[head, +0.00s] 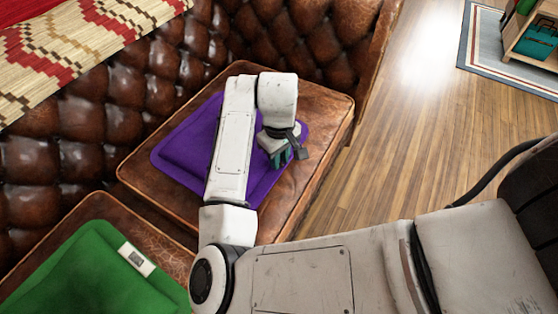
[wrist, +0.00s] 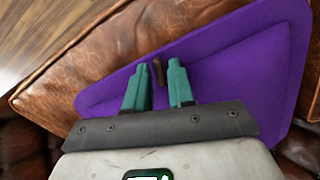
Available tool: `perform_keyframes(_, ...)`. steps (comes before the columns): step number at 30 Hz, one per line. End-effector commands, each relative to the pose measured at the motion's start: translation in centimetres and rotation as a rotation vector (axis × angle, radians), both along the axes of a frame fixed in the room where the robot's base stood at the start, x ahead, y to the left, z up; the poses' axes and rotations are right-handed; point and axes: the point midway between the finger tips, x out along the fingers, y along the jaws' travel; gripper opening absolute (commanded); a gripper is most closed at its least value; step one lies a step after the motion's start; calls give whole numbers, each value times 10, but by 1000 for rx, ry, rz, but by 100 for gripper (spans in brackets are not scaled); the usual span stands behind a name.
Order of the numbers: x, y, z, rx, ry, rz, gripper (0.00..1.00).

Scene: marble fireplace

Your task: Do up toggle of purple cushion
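The purple cushion (head: 183,146) lies flat on the brown leather seat, partly covered by my arm. In the wrist view, the cushion (wrist: 245,65) fills the area beneath and to the right of my gripper. A small brown toggle (wrist: 158,73) shows on the cushion near its edge, between the fingertips. My gripper (wrist: 158,64) is open, with a teal finger on either side of the toggle and a gap visible between them. I cannot tell whether either finger touches the toggle. In the head view my gripper (head: 284,155) is low over the cushion's right part; the toggle is hidden there.
A green cushion (head: 85,265) with a white label lies on the seat at lower left. The tufted leather backrest (head: 165,70) rises behind, with a red and cream patterned cloth (head: 75,45) over it. Wooden floor (head: 400,140) is open to the right.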

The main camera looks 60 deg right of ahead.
Motion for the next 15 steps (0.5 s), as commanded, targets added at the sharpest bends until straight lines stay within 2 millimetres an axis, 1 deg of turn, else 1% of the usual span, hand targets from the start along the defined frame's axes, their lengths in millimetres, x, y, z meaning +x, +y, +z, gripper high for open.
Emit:
perform_keyframes(3, 0, 0, -6, 0, -1, 0, 23)
perform_keyframes(11, 0, 0, -6, 0, -1, 0, 23)
perform_keyframes(15, 0, 0, -6, 0, -1, 0, 12)
